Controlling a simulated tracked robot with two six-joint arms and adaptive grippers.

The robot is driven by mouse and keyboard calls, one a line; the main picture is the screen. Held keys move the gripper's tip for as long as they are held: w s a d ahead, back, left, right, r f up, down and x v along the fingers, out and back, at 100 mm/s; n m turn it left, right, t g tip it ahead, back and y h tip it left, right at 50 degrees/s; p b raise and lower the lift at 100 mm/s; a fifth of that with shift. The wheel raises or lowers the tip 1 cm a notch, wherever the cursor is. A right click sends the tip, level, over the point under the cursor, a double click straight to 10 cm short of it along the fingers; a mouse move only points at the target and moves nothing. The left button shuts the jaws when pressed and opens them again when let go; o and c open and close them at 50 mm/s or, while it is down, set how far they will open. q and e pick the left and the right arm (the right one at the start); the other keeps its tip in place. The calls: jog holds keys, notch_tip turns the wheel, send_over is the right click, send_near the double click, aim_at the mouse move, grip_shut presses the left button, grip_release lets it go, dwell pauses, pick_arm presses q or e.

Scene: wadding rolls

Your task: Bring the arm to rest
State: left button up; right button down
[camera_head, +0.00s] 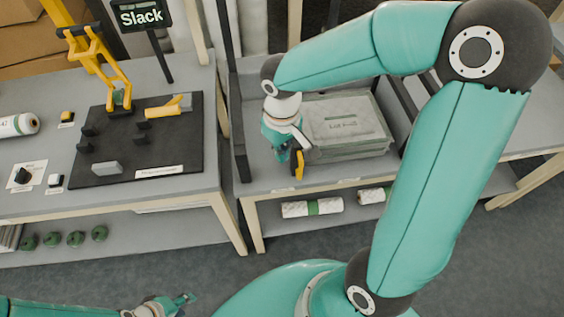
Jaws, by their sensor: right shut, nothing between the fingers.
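My right arm, large and teal, arches across the right half of the head view. Its gripper (298,166) points down in front of the grey lidded box (345,122) on the middle table. It is shut, with nothing visible between the fingers. I cannot tell whether the gripper touches anything. My left gripper (184,300) shows small at the bottom edge, low over the floor and apart from the tables. Its fingers are too small to tell open from shut.
The left table holds a black mat (190,155) with small dark blocks and a yellow tool, and a white roll (18,125). Wrapped rolls (312,208) lie on the shelf below the middle table. The front floor is clear.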

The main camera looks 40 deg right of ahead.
dwell(0.3)
jog(key=s+a+f+y, duration=0.1)
jog(key=s+a+f, duration=0.1)
jog(key=a+f, duration=0.3)
jog(key=s+a+f+m+y, duration=0.1)
jog(key=a+f, duration=0.4)
jog(key=f, duration=0.6)
jog(key=s+a+f+y, duration=0.2)
jog(key=a+f, duration=0.3)
jog(key=f, duration=0.4)
jog(key=shift+s+m+t, duration=0.3)
jog(key=shift+s+m, duration=0.1)
jog(key=shift+s, duration=0.5)
jog(key=shift+d, duration=0.1)
